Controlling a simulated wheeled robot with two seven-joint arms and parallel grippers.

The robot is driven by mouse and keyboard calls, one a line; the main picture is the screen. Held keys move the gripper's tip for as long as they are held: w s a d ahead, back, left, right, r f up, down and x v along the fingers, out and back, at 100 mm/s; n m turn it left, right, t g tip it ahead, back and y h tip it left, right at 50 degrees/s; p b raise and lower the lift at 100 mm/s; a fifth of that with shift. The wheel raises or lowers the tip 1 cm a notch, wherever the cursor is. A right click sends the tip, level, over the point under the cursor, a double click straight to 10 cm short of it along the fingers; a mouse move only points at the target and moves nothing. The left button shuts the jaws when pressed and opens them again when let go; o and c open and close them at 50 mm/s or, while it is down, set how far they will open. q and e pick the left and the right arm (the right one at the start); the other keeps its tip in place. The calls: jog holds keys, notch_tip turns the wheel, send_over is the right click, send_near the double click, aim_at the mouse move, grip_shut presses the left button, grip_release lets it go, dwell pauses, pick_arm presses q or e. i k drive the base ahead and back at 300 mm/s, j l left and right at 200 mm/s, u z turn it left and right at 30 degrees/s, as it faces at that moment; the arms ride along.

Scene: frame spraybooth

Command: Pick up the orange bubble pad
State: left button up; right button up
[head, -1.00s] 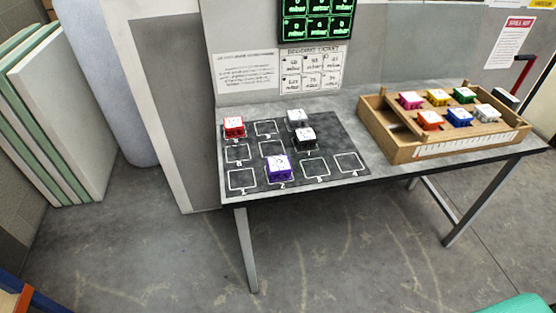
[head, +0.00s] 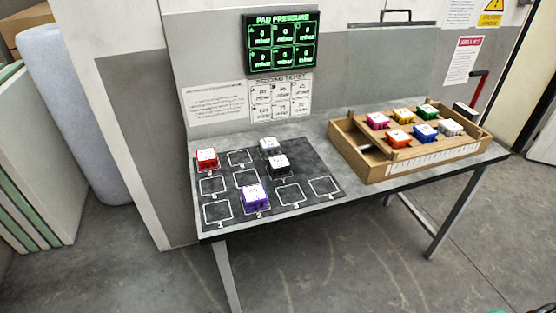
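The orange bubble pad (head: 399,139) is a small block with a white top. It sits in the front row of the wooden tray (head: 375,177), at the left of that row, on the right half of the table. A blue pad (head: 425,132) stands to its right, and a pink pad (head: 377,121) and a yellow pad (head: 402,115) stand behind it. Neither of my grippers shows clearly in the head view; only a small teal patch shows at the bottom right edge.
A dark mat (head: 290,165) with outlined squares holds a red pad (head: 207,159), a grey pad (head: 269,146), a black pad (head: 278,163) and a purple pad (head: 255,196). Green (head: 427,112) and white (head: 450,127) pads are also in the tray. Floor before the table is clear.

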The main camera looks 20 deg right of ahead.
aim_at(397, 140)
jog(key=z, duration=1.4)
